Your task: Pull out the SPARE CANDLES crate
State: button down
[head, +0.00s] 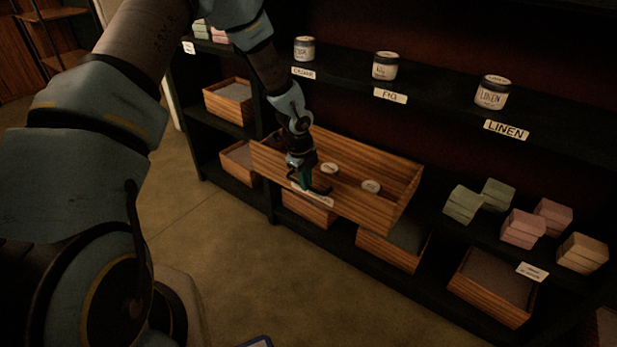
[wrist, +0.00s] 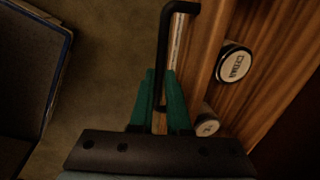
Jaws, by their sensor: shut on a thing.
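A long wooden crate (head: 385,205) juts out from the middle shelf in the head view. A few candle jars (head: 371,187) with pale lids stand inside it. Its front label (head: 313,196) is partly covered by my arm and I cannot read it. My gripper (head: 304,182) is at the crate's front. In the wrist view my gripper (wrist: 165,98) has its green fingers shut on the black handle (wrist: 163,60) of the crate. The crate's wooden front (wrist: 205,50) and two jars (wrist: 235,66) show to the right of the handle.
Smaller wooden crates (head: 490,290) sit on the bottom shelf. Labelled jars (head: 491,93) stand on the shelf above, and soap blocks (head: 522,228) lie at the right. The floor (head: 215,240) in front is open. A blue-edged item (wrist: 35,70) is at the left in the wrist view.

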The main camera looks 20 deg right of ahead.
jog(key=shift+s+a, duration=0.4)
jog(key=shift+a, duration=0.35)
jog(key=c, duration=0.9)
grip_release()
jog(key=v, duration=1)
jog(key=shift+r+p, duration=0.35)
jog(key=shift+r, duration=0.05)
